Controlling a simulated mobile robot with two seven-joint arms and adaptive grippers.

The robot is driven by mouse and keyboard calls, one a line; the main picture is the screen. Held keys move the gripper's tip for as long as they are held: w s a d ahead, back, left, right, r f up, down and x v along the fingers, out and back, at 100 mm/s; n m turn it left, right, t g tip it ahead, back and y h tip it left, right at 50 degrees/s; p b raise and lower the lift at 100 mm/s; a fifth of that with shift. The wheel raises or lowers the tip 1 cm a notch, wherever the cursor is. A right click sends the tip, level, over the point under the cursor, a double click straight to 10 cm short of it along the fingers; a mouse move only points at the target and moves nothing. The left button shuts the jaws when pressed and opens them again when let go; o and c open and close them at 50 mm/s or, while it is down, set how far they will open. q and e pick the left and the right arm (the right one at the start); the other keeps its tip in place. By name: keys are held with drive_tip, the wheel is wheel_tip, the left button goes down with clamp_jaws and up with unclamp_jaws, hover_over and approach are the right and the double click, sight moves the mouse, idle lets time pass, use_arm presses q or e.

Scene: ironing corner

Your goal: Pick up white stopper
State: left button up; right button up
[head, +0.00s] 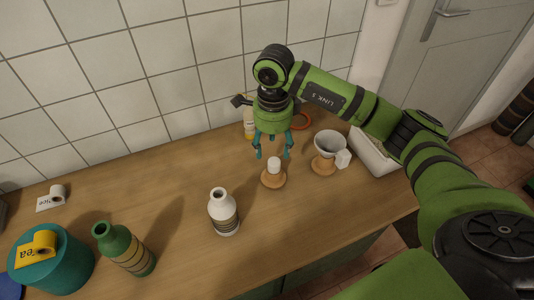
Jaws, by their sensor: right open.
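A small white cylinder, which looks like the white stopper (274,164), stands upright on a round wooden coaster (273,180) near the middle of the counter. My right gripper (273,154) points down just above and behind it in the head view, its teal fingers spread to either side. The fingers are open and empty; whether the tips reach down beside the stopper I cannot tell. My left gripper is not in view.
A white bottle (224,212) stands in front on the wooden counter (185,240). A white cup (328,143) on a wooden disc, with a white block (343,159) beside it, is to the right. A green bottle (125,248) and a teal canister (55,268) stand at left. Tiles close the back.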

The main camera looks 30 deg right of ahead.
sight(274, 161)
drive_tip(key=shift+s+f+p, duration=0.45)
drive_tip(key=shift+f, duration=0.3)
drive_tip(key=f, duration=0.2)
drive_tip(key=f+p, duration=0.1)
drive_tip(key=f, duration=0.2)
drive_tip(key=shift+w+d+p, duration=0.1)
drive_tip(key=shift+d+p, duration=0.1)
drive_tip(key=shift+p, duration=0.1)
drive_tip(key=shift+r, duration=0.1)
drive_tip(key=c, duration=1.1)
drive_tip(key=shift+r, duration=0.15)
